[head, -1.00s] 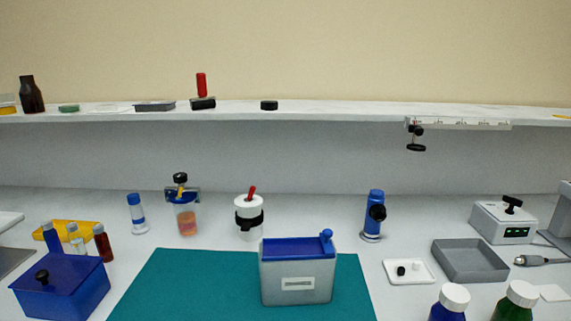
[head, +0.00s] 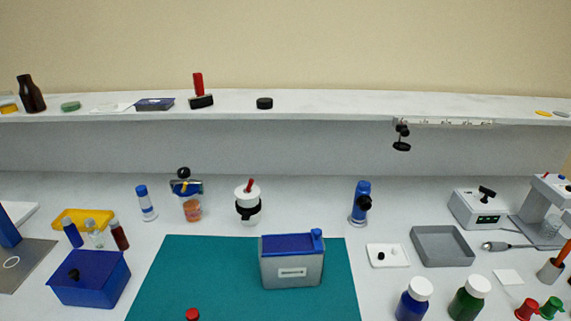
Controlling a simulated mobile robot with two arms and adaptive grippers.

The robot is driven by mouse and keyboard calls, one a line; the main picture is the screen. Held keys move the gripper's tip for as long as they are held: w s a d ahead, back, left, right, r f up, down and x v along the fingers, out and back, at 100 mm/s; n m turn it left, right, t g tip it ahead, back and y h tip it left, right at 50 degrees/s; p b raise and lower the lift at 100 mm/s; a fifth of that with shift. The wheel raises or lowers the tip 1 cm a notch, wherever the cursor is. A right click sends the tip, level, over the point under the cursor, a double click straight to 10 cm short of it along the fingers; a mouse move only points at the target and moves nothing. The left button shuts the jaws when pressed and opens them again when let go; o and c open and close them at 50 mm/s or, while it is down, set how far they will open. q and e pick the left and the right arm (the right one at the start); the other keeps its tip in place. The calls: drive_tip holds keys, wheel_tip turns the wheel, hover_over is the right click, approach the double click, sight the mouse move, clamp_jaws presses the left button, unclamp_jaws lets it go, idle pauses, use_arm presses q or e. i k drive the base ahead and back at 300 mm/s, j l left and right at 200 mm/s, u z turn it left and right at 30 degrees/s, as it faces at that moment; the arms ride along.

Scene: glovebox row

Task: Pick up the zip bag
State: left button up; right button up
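The zip bag (head: 291,264) appears to be the upright grey, box-shaped bag with a blue top band, a small blue tab at its top right and a white label on its front. It stands on the right part of the teal mat (head: 190,272), in the middle of the head view. Neither of my grippers shows in this view.
A red cap (head: 192,314) shows at the bottom edge. Right are a white tray (head: 374,262), a grey tray (head: 421,258), a blue bottle (head: 411,304) and a green bottle (head: 466,302). The mat's left part is clear.

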sight(287, 261)
drive_tip(key=k+u, duration=0.2)
drive_tip(key=u, duration=0.3)
drive_tip(key=k+j+u, duration=0.1)
drive_tip(key=u, duration=0.4)
drive_tip(key=k+j, duration=0.05)
drive_tip(key=k, duration=0.05)
